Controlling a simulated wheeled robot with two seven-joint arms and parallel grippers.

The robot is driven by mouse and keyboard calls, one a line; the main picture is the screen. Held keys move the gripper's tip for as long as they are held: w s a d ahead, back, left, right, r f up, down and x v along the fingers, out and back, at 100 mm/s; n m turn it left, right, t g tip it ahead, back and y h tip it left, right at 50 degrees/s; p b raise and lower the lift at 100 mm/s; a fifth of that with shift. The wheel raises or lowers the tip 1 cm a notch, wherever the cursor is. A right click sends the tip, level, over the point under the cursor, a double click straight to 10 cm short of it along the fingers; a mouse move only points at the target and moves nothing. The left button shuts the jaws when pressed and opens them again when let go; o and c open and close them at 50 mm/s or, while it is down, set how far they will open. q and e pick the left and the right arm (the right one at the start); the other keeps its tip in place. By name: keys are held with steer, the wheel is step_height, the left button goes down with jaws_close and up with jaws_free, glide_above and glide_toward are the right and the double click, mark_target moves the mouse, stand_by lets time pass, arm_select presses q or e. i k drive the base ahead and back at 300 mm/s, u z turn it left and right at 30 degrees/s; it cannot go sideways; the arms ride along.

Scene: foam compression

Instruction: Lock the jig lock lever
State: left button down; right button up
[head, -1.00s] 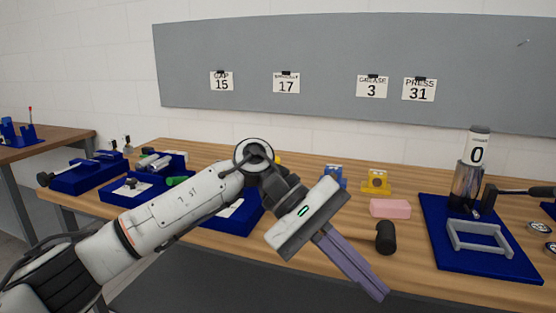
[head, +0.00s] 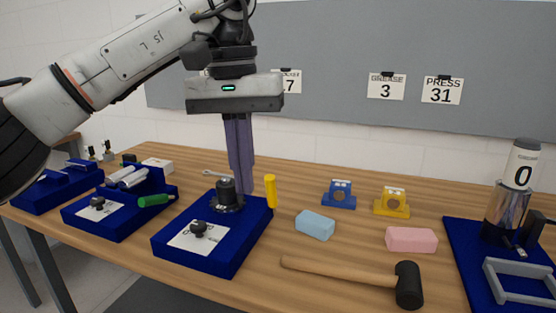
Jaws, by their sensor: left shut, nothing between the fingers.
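A blue jig base (head: 222,257) stands in the middle of the table with a white label, a black knob and a black round fixture (head: 227,193) on it. An upright yellow handle (head: 270,191) stands at its right rear edge and looks like the lock lever. My left gripper (head: 243,191) points straight down with its purple fingers together and empty. The fingertips appear just left of the yellow handle and beside the black fixture; I cannot tell whether they touch either. My right gripper is not in view.
Another blue jig (head: 115,213) with a green handle (head: 155,200) is to the left. A blue foam block (head: 315,225), a pink block (head: 411,240) and a black-headed mallet (head: 408,285) lie to the right. A press on a blue base (head: 470,245) stands at far right.

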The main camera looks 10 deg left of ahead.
mark_target(269, 179)
steer(key=i, duration=0.9)
